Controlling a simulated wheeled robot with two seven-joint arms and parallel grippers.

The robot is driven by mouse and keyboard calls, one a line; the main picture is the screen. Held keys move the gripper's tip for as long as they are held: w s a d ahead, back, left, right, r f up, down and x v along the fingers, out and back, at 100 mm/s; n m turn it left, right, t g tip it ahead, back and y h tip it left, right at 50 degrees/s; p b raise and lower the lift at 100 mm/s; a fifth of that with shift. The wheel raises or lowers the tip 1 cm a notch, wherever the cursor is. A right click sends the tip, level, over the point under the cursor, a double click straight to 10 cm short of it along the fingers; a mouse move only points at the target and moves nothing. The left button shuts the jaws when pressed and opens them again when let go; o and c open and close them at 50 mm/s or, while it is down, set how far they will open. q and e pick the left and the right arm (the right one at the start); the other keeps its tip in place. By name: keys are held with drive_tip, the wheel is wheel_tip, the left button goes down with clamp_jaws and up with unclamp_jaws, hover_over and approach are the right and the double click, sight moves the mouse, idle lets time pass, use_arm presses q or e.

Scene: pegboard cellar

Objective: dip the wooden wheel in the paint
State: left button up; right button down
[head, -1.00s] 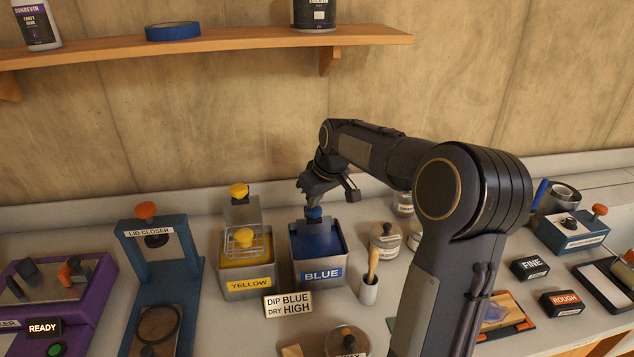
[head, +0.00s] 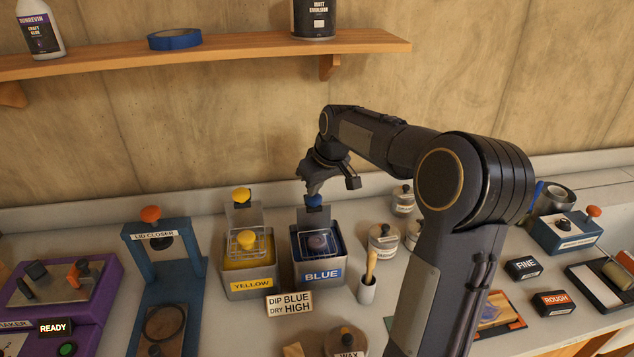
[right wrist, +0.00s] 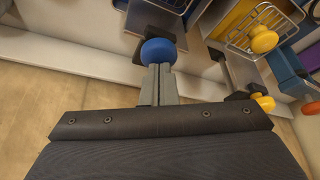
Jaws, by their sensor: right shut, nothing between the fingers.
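The blue paint tank (head: 318,275), labelled BLUE, stands at mid-table. A wire basket (head: 335,243) shows at its top, holding a dark, round piece (head: 317,242); I cannot tell for sure that this is the wooden wheel. A blue knob (head: 314,201) tops a grey plate at the tank's back. My right gripper (head: 310,190) is shut, with its fingertips at the top of this knob. In the right wrist view, the shut, empty fingers (right wrist: 157,88) end right at the blue knob (right wrist: 158,52); whether they touch is unclear. My left gripper is out of view.
The yellow tank (head: 250,290), with its own basket and knobs, stands close on the left. A sign (head: 289,303) reads DIP BLUE, DRY HIGH. The brush pot (head: 367,290) and jars (head: 384,241) stand on the right. The lid closer (head: 165,285) is farther left.

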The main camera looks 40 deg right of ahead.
drive_tip(key=shift+r+p, duration=1.95)
drive_tip(key=shift+r, duration=0.6)
drive_tip(key=shift+r, duration=0.1)
wheel_tip(320, 180, up, 5)
drive_tip(key=shift+f+p, duration=0.1)
drive_tip(key=shift+p, duration=0.55)
